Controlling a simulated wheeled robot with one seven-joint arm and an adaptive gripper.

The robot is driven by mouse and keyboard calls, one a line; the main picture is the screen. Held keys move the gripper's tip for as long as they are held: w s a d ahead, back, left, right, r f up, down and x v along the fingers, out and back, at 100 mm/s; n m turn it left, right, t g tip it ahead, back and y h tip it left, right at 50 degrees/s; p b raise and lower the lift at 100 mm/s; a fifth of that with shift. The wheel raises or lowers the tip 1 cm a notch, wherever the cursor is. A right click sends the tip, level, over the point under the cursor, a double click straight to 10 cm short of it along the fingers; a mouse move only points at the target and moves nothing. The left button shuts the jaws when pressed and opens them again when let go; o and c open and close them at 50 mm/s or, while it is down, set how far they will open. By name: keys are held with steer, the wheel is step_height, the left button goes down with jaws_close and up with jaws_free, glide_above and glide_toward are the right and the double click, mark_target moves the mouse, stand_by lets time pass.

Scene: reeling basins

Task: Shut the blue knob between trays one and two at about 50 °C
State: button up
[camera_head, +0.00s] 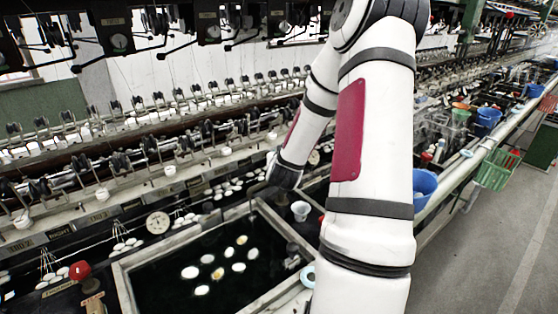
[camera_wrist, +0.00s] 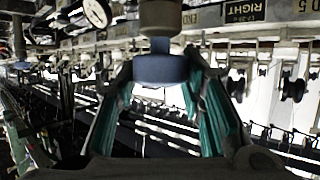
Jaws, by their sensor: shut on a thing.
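The blue knob (camera_wrist: 160,70) shows in the wrist view, on a grey-brown stem at the top middle. My gripper (camera_wrist: 159,62) has its green-padded fingers on both sides of the knob, shut on it. A round dial (camera_wrist: 97,12) is cut off at the top left of that view; its reading is not legible. In the head view my gripper (camera_head: 262,186) is small and dark at the end of my arm, over the back edge of a basin. The knob cannot be made out there. A dark water tray (camera_head: 126,290) with several white cocoons lies below.
Another dial (camera_head: 158,222) and a red knob (camera_head: 80,270) stand left of the tray. A white cup (camera_head: 300,211) stands on its right. Rows of reeling fittings run behind. A blue tub (camera_head: 425,183) and green basket (camera_head: 496,169) are at right, beside clear floor (camera_head: 510,240).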

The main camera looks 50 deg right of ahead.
steer(key=shift+w+m+g+h+b, duration=0.15)
steer(key=shift+m+g+h+b, duration=0.25)
steer(key=shift+m+g+b, duration=0.3)
steer(key=shift+m+g+h+b, duration=0.3)
steer(key=shift+b, duration=0.1)
steer(key=o, duration=1.2)
steer(key=shift+c, duration=0.2)
steer(key=v, duration=0.7)
steer(key=shift+s, duration=0.3)
steer(key=shift+a+r, duration=0.1)
steer(key=shift+a, duration=0.05)
